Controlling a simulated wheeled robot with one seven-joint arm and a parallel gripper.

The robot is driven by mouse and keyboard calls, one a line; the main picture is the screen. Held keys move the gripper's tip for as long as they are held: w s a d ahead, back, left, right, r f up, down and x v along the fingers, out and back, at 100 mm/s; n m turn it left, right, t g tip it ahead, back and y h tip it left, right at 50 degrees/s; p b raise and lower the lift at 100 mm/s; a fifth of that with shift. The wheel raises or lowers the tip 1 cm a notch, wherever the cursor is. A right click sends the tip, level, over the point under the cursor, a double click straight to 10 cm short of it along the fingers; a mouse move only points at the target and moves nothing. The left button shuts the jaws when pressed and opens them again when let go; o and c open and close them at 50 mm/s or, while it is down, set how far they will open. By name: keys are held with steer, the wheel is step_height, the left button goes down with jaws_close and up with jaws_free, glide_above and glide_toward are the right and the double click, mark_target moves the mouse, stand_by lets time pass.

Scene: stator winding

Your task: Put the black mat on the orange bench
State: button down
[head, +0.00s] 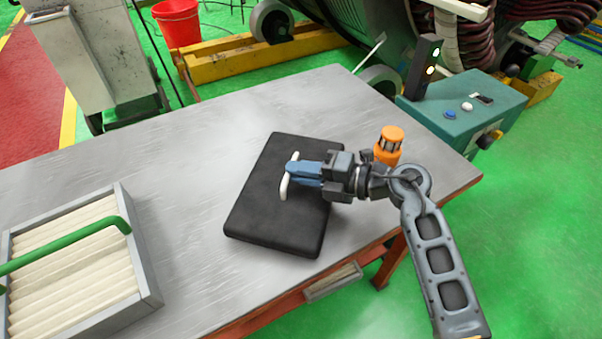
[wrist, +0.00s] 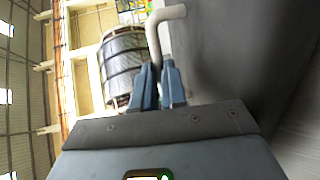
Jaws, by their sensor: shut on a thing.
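The black mat (head: 275,225) is a thick, flat dark block with a white handle (head: 287,185) on its top. It lies flat over the grey top of the orange bench (head: 180,170), near the front edge; I cannot tell whether it touches the top. My gripper (head: 300,172) comes from the right, with its blue fingers shut on the white handle. In the wrist view the fingers (wrist: 158,88) close around the handle (wrist: 160,35), and the mat's dark face (wrist: 225,50) fills the right side.
A tray of cream strips (head: 150,270) with a green handle stands at the bench's left. An orange and black cylinder (head: 391,143) shows just behind my wrist. A teal control box (head: 465,110) stands beyond the right corner. The bench top behind the mat is clear.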

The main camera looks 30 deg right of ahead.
steer(key=shift+f, duration=0.5)
steer(key=c, duration=1.6)
jaws_free()
steer(key=shift+f, duration=0.15)
steer(key=shift+c, duration=0.2)
steer(key=o, duration=0.5)
